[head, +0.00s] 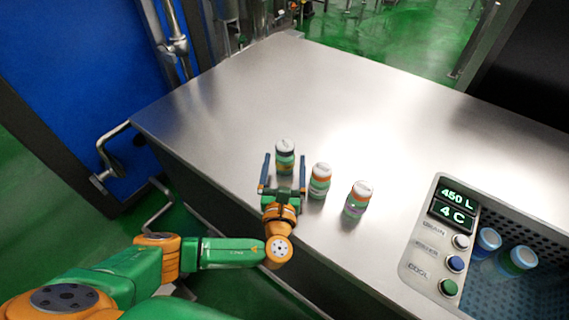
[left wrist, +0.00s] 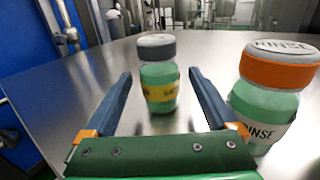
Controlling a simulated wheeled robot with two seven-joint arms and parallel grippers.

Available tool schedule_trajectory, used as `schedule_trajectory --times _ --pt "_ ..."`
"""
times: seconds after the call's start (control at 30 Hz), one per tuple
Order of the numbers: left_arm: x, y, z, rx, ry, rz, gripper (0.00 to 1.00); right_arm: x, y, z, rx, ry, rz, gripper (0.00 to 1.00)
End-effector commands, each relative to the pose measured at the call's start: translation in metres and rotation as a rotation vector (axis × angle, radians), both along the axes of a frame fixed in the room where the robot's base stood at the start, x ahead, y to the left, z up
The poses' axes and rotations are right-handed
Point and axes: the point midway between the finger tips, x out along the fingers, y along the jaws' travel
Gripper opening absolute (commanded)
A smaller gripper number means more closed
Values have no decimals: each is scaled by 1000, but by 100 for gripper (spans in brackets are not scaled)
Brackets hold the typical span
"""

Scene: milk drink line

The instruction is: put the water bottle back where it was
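A small green bottle with a grey cap and yellow label (head: 285,160) stands upright on the steel table. The left wrist view shows it too (left wrist: 160,85), its label too blurred to read. My left gripper (head: 284,172) is open, with one blue finger on each side of this bottle's line and gaps to both. A bottle with an orange cap band and "RINSE" label (left wrist: 265,100) stands just right of the right finger; the head view shows it too (head: 320,181). No label legibly marks a water bottle. My right gripper is out of view.
A third upright bottle (head: 357,200) stands further right. At the right, a control panel (head: 437,240) reads 450 L and 4 C, beside a sunken basin (head: 545,218) holding two bottles, one blue-capped (head: 488,240) and another (head: 520,259). The table (head: 240,100) behind the bottles is clear.

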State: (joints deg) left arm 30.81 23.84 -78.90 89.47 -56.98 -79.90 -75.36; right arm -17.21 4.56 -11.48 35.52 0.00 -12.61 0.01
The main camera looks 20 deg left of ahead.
Motion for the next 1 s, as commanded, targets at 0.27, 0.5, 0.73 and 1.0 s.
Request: schedule_trajectory --times 0.27,0.5,0.73,1.0 --pt "-2 -1 0 0 0 -1 91 0 0 0 0 -1 0 96" --pt "-39 -9 0 -2 5 -2 91 1 0 7 0 -1 -1 96" --pt "-88 -19 -1 -2 5 -1 91 1 0 11 0 -1 -1 96" --pt "-117 -25 0 0 0 1 91 1 0 12 0 -1 -1 96"
